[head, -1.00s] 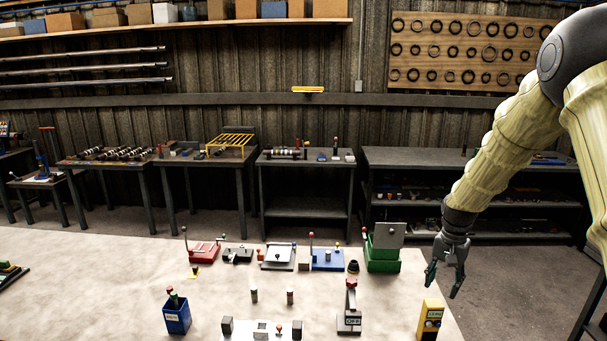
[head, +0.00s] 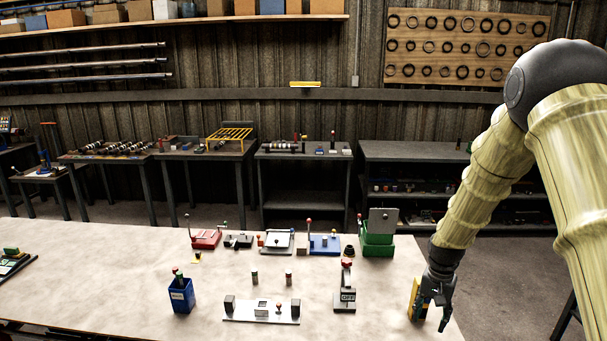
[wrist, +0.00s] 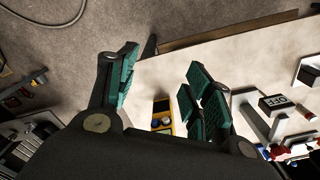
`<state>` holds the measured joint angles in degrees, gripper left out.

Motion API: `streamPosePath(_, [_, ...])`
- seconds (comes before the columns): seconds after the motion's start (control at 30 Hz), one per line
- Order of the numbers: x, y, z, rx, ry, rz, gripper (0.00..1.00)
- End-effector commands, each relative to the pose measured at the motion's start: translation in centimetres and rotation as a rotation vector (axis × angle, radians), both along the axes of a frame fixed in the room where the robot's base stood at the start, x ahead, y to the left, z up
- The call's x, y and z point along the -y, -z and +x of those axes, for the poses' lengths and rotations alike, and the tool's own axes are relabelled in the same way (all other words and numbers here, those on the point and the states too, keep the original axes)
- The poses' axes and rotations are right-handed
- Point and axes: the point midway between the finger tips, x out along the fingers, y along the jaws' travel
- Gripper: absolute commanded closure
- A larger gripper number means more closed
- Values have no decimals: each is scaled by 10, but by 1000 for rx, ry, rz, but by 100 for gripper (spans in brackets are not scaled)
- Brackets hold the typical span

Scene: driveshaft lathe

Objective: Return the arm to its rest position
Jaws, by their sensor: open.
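My gripper (head: 429,318) hangs at the right end of the pale table (head: 130,275) in the head view, fingers pointing down. It is open and empty; its two green-padded fingers stand apart in the wrist view (wrist: 160,88). A yellow box (head: 413,292) stands on the table just behind or beside the fingers, partly hidden by them in the head view. The box also shows in the wrist view (wrist: 161,112), between the fingers in the picture, but I cannot tell if they touch it. My arm reaches down from the upper right.
A grey stand with a red knob (head: 346,288) is left of my gripper. A green device (head: 378,242) stands behind. A white fixture (head: 262,311), a blue holder (head: 182,295) and several small devices occupy the table. Open floor (head: 510,290) lies to the right.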

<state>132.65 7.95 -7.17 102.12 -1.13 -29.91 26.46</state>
Motion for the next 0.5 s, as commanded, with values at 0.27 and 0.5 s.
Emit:
streamPosePath(0.27, [-26, 117, -68, -12, -111, -5, 49])
streamPosePath(0.5, [-62, 237, -182, -16, -272, -5, 49])
